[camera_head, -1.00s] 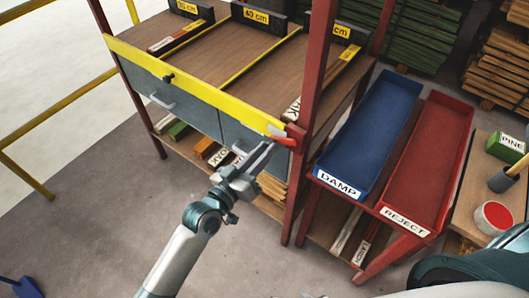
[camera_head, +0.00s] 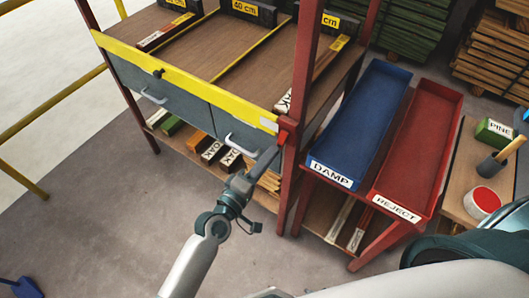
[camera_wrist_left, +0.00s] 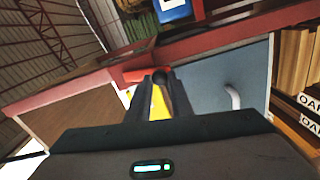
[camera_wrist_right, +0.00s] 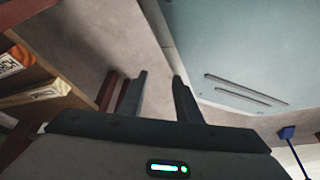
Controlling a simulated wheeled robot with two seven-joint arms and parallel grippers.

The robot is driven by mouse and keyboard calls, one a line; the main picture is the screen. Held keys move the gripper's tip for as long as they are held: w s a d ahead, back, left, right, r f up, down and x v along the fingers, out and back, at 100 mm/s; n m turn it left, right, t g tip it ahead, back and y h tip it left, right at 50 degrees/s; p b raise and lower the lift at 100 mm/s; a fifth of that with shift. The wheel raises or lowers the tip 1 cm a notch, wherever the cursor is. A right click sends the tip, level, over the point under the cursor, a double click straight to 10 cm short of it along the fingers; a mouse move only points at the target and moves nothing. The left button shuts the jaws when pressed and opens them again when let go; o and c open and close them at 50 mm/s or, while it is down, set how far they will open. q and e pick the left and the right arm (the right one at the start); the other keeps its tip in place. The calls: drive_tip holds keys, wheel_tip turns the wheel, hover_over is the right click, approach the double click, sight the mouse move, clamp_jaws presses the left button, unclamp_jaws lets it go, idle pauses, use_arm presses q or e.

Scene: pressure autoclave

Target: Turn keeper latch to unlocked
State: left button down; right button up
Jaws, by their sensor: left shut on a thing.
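The keeper latch (camera_head: 283,137) is a small red lever at the right end of the yellow bar (camera_head: 185,83), beside the red post of the rack. It stands steeply in the head view. My left gripper (camera_head: 274,152) is at the latch from the front and below, shut on it. In the left wrist view the latch (camera_wrist_left: 148,74) shows at the fingertips, partly hidden by the fingers. My right gripper (camera_wrist_right: 158,76) is open and empty in the right wrist view, away from the latch.
Grey drawers (camera_head: 200,114) with pale handles sit under the bar. A blue DAMP tray (camera_head: 365,115) and a red REJECT tray (camera_head: 420,140) stand to the right of the rack. A bench (camera_head: 461,180) with a paint pot is further right.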

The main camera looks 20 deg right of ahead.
use_arm(q)
drive_tip(key=shift+s+d+n, duration=0.3)
drive_tip(key=shift+s+n, duration=0.05)
drive_tip(key=shift+n, duration=0.65)
use_arm(e)
drive_tip(key=shift+s+d+f, duration=0.1)
drive_tip(key=shift+s+d, duration=0.2)
drive_tip(key=shift+s, duration=0.25)
drive_tip(key=shift+w, duration=0.3)
